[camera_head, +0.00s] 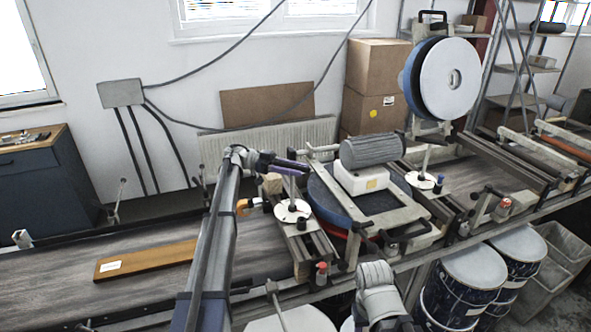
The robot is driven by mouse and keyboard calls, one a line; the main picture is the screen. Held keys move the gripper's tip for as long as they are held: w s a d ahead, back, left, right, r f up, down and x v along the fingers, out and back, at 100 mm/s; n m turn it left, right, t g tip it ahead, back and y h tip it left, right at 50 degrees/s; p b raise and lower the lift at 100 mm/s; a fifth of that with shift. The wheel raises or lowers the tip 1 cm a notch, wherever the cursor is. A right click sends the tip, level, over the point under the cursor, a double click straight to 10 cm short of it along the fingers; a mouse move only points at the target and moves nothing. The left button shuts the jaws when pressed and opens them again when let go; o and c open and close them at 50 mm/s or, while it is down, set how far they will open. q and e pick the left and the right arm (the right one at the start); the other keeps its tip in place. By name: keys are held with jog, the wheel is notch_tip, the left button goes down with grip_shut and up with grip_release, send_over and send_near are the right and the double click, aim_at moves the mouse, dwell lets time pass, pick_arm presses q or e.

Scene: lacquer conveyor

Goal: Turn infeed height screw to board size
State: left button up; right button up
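The infeed height screw (291,189) stands upright at the left end of the lacquer machine, with a round white dial (292,211) at its foot. My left gripper (296,167) is at the top of this screw, reaching in from the left. Its fingers overlap the screw top, and I cannot tell whether they grip it. A brown board (148,260) with a white label lies flat on the infeed belt (60,285), to the left of the machine. Part of my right arm shows at the bottom centre; its gripper is not visible.
A second screw with a white dial (420,181) stands further right. A grey motor (371,151) and a large disc-shaped reel (450,79) rise above the machine. Blue drums (460,284) stand in front below the conveyor. My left arm crosses over the infeed belt.

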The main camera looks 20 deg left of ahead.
pick_arm(q)
jog(key=shift+o, duration=0.3)
jog(key=shift+r, duration=0.1)
jog(key=shift+r, duration=0.1)
notch_tip(320, 180, up, 10)
jog(key=p, duration=1)
jog(key=shift+f, duration=0.2)
